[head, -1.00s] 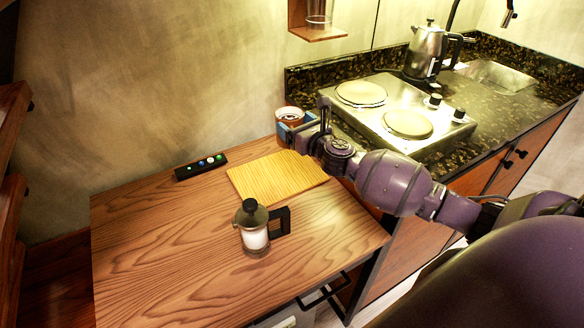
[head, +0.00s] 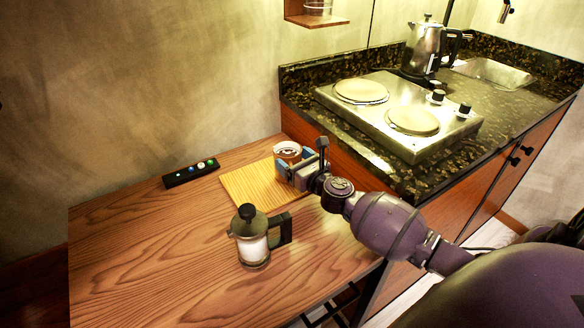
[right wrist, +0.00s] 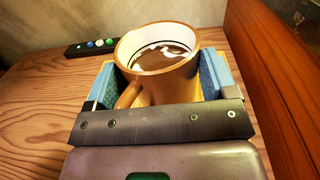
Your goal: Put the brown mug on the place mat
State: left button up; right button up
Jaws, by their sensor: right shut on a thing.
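The brown mug (head: 288,152) is upright between the blue-padded fingers of my right gripper (head: 292,167), which is shut on it. In the right wrist view the mug (right wrist: 160,62) shows a pale inside with dark and white contents, and its handle points to the lower left. The yellow place mat (head: 248,187) lies on the wooden table. The mug is over or beside the mat's back right part; I cannot tell whether its base touches anything. My left gripper is not in view.
A French press (head: 252,240) stands on the table in front of the mat. A black strip with coloured buttons (head: 191,173) lies behind the mat to the left. The counter with a two-plate hob (head: 400,110) and a kettle (head: 424,50) rises at the right. The table's left part is clear.

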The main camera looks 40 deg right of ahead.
notch_tip(320, 180, down, 2)
jog(key=shift+f+b, duration=0.15)
jog(key=shift+b, duration=0.25)
jog(key=shift+r, duration=0.25)
jog(key=shift+f, duration=0.15)
jog(key=o, duration=1.2)
